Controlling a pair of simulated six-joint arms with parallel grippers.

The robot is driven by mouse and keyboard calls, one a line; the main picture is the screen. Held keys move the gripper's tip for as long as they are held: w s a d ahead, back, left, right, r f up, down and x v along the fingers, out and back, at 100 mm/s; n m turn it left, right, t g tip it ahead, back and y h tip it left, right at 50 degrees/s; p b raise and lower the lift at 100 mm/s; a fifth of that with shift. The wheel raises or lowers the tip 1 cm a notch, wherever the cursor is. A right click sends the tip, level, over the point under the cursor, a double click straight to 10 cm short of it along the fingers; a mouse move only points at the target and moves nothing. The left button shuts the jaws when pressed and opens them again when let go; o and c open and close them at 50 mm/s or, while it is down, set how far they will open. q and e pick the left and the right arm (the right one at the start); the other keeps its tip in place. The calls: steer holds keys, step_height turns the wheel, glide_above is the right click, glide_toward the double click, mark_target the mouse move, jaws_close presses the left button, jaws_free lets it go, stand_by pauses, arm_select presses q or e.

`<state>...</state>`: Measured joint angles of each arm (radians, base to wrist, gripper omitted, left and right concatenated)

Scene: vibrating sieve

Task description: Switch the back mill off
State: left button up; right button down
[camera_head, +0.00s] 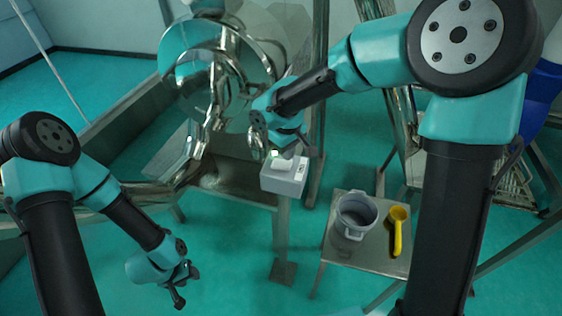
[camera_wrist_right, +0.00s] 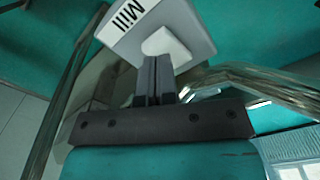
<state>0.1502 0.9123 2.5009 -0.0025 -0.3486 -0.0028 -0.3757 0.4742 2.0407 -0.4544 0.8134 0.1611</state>
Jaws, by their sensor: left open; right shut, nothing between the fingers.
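A grey switch box (camera_head: 284,178) stands on a post in the middle of the head view. It has a pale switch on top with a small green spot beside it, and a label. In the right wrist view the box (camera_wrist_right: 187,22) reads "Mill", and its white switch (camera_wrist_right: 167,46) is just beyond my fingertips. My right gripper (camera_head: 290,152) is shut and empty, right at the switch; I cannot tell whether it touches. Its closed fingers (camera_wrist_right: 155,78) point at the switch. My left gripper (camera_head: 181,286) is open and empty, low at the left, far from the box.
Shiny round mill machinery (camera_head: 215,75) stands behind and left of the box. A small metal table (camera_head: 333,258) at the right holds a grey pot (camera_head: 355,215) and a yellow scoop (camera_head: 397,230). Metal frame legs stand around; the floor at the front left is clear.

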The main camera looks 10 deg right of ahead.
mark_target(287, 163)
steer(key=shift+f, duration=1.4)
stand_by(1.1)
steer(key=shift+r, duration=3.55)
